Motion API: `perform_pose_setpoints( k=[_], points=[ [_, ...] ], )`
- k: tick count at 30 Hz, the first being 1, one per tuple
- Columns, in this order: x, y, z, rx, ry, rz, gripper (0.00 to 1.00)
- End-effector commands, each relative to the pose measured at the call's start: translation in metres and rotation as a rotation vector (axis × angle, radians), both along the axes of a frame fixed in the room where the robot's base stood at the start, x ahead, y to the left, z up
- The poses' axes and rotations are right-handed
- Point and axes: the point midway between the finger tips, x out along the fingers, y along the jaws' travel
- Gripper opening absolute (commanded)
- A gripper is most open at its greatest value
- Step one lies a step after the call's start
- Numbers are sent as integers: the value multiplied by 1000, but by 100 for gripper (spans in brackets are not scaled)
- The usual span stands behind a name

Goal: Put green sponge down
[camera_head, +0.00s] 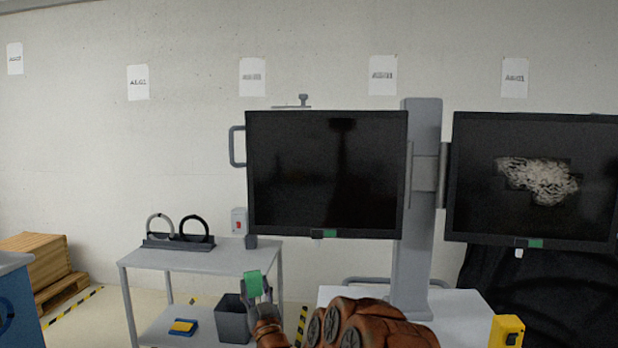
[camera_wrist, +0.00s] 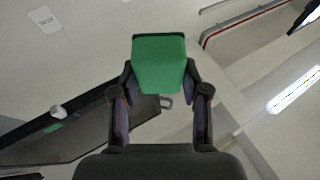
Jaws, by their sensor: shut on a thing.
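The green sponge (camera_wrist: 159,65) is a small green block, held between the two fingers of my gripper (camera_wrist: 159,85) in the wrist view. In the head view the sponge (camera_head: 254,284) shows at the tip of my gripper (camera_head: 262,290), which is shut on it. There the sponge is in front of the grey cart (camera_head: 165,259), raised in the air and overlapping the space between the cart's two shelves. I cannot tell how far it is from the cart.
A blue tray with a yellow block (camera_head: 183,326) and a dark grey bin (camera_head: 233,319) are on the cart's lower shelf. A rack with two rings (camera_head: 178,241) stands on the top shelf. Two black screens (camera_head: 326,175) (camera_head: 535,180) stand to the right. A yellow box (camera_head: 506,331) is at lower right.

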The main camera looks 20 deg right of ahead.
Motion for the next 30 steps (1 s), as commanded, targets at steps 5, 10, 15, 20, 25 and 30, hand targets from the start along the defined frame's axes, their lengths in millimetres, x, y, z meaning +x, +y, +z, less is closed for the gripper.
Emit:
perform_pose_setpoints(
  k=[5,10,15,20,25,30],
  points=[
    [0,0,0,-2,1,1,5],
    [0,0,0,-2,0,-1,5],
    [0,0,0,0,0,-1,5],
    [1,-12,-2,1,15,-13,5],
    [3,-54,-9,4,91,-53,5],
    [-5,-107,-19,11,216,-99,5]
  ],
)
